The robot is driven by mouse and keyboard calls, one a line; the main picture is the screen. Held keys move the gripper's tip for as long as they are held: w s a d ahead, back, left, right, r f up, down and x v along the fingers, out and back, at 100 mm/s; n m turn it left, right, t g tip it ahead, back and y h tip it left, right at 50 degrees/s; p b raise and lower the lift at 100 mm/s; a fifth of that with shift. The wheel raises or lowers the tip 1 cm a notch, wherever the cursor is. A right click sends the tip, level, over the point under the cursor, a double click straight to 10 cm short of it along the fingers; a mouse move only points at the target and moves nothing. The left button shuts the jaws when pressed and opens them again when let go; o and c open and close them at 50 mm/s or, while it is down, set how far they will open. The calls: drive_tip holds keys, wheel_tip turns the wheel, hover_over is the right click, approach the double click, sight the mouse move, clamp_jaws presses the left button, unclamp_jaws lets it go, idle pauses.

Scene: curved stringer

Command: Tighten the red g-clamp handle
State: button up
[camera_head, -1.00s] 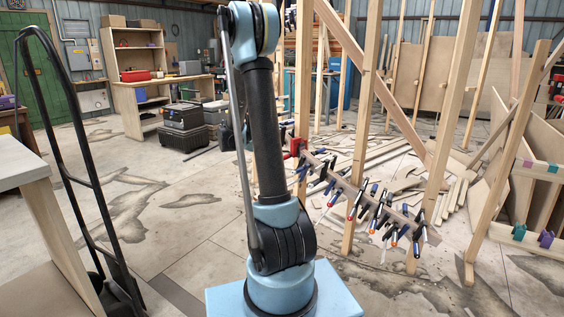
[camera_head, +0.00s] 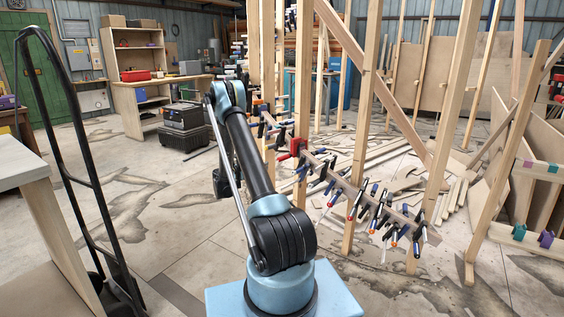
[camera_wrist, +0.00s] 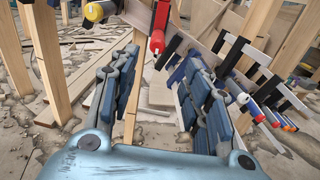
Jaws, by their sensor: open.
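The red g-clamp (camera_head: 298,148) sits on the curved wooden stringer (camera_head: 345,188), beside an upright post, in the head view. In the wrist view its red handle (camera_wrist: 157,41) hangs down at the top centre, below the red clamp body (camera_wrist: 161,14). My gripper (camera_wrist: 160,60) is open, with one blue-grey finger on each side. The handle appears between the fingertips in the picture, ahead of the palm. I cannot tell how far ahead it is, and I see no contact.
Several blue and black clamps (camera_wrist: 250,105) line the stringer at the right of the wrist view, close to the right finger. A yellow-ended handle (camera_wrist: 94,12) is at upper left. Upright wooden posts (camera_head: 365,120) stand around the stringer. Loose boards (camera_head: 400,150) lie behind.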

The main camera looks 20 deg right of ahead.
drive_tip(key=f, duration=0.1)
approach(283, 158)
drive_tip(key=x, duration=0.7)
drive_tip(key=w+x, duration=0.1)
drive_tip(key=x, duration=0.3)
drive_tip(key=shift+a+f, duration=0.3)
drive_tip(key=shift+c, duration=0.6)
clamp_jaws()
